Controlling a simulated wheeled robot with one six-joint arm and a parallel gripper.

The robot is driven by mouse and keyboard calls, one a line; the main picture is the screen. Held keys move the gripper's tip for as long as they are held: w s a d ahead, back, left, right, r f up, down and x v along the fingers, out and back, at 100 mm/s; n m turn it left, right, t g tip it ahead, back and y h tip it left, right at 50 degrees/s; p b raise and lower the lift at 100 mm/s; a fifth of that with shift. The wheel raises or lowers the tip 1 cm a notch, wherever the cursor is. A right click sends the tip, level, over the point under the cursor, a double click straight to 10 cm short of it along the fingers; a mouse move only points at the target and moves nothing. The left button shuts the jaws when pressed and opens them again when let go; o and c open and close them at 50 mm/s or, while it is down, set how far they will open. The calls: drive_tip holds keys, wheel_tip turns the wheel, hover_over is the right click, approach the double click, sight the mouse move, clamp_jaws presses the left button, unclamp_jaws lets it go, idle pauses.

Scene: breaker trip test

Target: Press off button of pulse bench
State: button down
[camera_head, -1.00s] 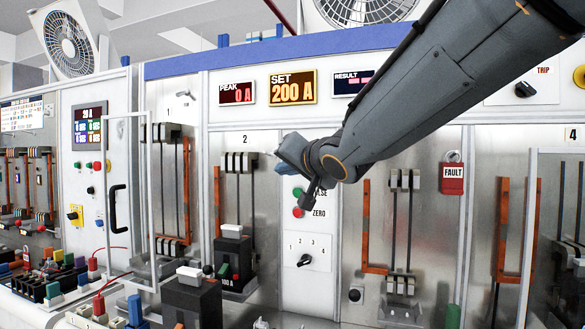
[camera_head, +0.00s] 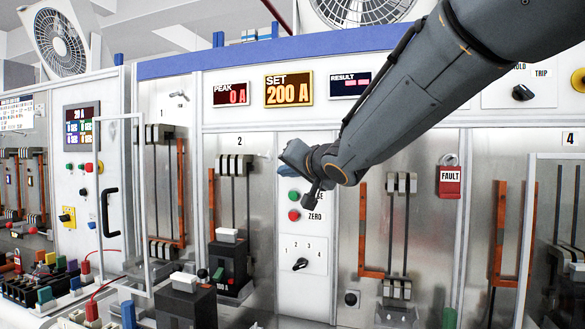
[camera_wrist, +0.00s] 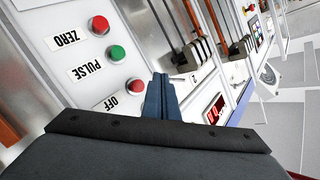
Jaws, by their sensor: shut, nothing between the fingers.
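The red OFF button (camera_wrist: 135,86) sits at the end of a button row in the wrist view, with its OFF label beside it. The green PULSE button (camera_wrist: 117,52) and red ZERO button (camera_wrist: 99,24) follow in the same row. My gripper (camera_wrist: 162,80) is shut and empty, its blue fingertips just to the right of the OFF button in that picture. I cannot tell its distance from the panel. In the head view my gripper (camera_head: 288,158) is above the green button (camera_head: 293,197) and red ZERO button (camera_head: 294,215), and the OFF button is hidden.
Above are the PEAK display (camera_head: 231,93), the yellow SET display (camera_head: 289,89) reading 200 A, and the RESULT display (camera_head: 349,83). A rotary selector (camera_head: 300,264) is below the buttons. A black breaker unit (camera_head: 228,262) stands in bay 2, left of the button panel.

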drive_tip(key=shift+w+d+p, duration=0.25)
drive_tip(key=shift+w+p, duration=0.1)
drive_tip(key=shift+w, duration=0.25)
drive_tip(key=shift+w+d+p, duration=0.2)
drive_tip(key=shift+w+p, duration=0.15)
drive_tip(key=shift+w, duration=0.3)
drive_tip(key=shift+w+d+p, duration=0.25)
drive_tip(key=shift+w+p, duration=0.1)
drive_tip(key=shift+w, duration=0.25)
drive_tip(key=shift+w+d+p, duration=0.1)
drive_tip(key=shift+w+p, duration=0.05)
drive_tip(key=shift+p, duration=0.2)
idle(0.5)
drive_tip(key=shift+w, duration=0.2)
drive_tip(key=shift+w+d+p, duration=0.2)
drive_tip(key=shift+w+p, duration=0.3)
drive_tip(key=shift+p, duration=0.2)
idle(0.6)
drive_tip(key=shift+s, duration=0.15)
drive_tip(key=shift+s+a, duration=0.3)
drive_tip(key=shift+s, duration=0.45)
drive_tip(key=shift+s+a+b, duration=0.15)
drive_tip(key=shift+s+a, duration=0.15)
drive_tip(key=shift+s, duration=0.5)
drive_tip(key=shift+s+a+b, duration=0.2)
drive_tip(key=shift+s+a, duration=0.05)
drive_tip(key=shift+s, duration=0.5)
drive_tip(key=shift+s+a+b, duration=0.15)
drive_tip(key=shift+s+a, duration=0.15)
drive_tip(key=shift+s, duration=0.5)
